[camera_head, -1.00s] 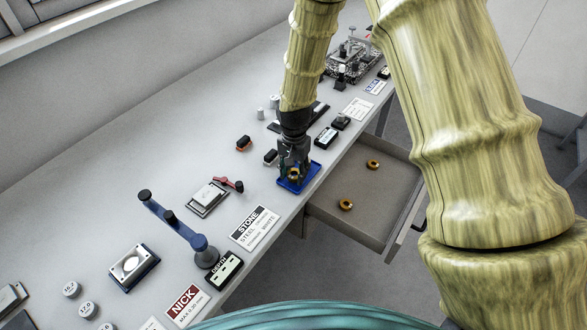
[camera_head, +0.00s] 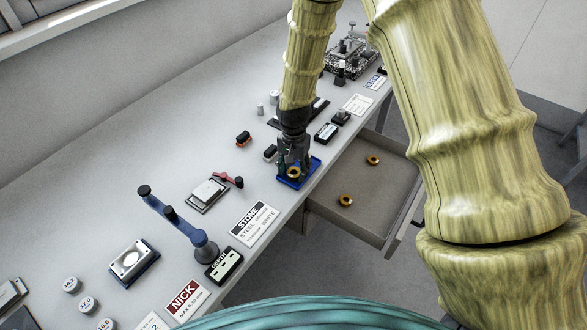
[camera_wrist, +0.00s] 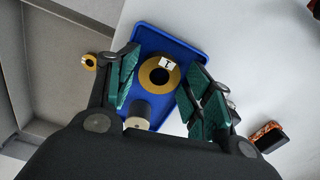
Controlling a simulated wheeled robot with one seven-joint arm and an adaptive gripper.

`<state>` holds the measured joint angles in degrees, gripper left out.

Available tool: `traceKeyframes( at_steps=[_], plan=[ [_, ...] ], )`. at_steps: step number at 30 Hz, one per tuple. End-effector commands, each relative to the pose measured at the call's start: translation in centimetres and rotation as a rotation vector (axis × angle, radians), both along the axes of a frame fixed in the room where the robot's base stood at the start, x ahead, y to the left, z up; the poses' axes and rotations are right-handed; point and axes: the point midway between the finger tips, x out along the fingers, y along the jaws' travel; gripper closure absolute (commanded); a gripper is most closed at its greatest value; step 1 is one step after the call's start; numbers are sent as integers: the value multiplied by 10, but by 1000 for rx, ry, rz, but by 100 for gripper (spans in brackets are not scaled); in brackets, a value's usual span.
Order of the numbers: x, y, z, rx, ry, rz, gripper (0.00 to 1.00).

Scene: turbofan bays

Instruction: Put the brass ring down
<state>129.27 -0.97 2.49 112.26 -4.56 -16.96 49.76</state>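The brass ring (camera_wrist: 148,76), with a small white tag, lies flat on the blue tray (camera_wrist: 187,42) in the wrist view. In the head view the ring (camera_head: 293,174) is at the bench's front edge on the blue tray (camera_head: 312,166). My gripper (camera_wrist: 158,88) is open, its teal-padded fingers on either side of the ring. A gap shows between ring and left pad; the right pad looks close to the ring's edge. My gripper (camera_head: 294,167) is low over the tray in the head view. A short grey cylinder (camera_wrist: 140,113) stands by the ring.
An open drawer (camera_head: 385,188) below the bench edge holds two more brass rings (camera_head: 373,160) (camera_head: 346,200). An orange-black block (camera_head: 243,139), a dark block (camera_head: 270,153) and a red-handled tool (camera_head: 228,179) are left of my gripper.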

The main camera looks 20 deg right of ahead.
Motion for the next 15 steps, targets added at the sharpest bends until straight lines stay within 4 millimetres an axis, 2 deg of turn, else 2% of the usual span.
traceKeyframes(
  at_steps=[10, 15],
  plan=[
    [-1, 0, 0, 0, 1, 0, 39],
    [0, 0, 14, 1, -1, 0, 39]
  ],
)
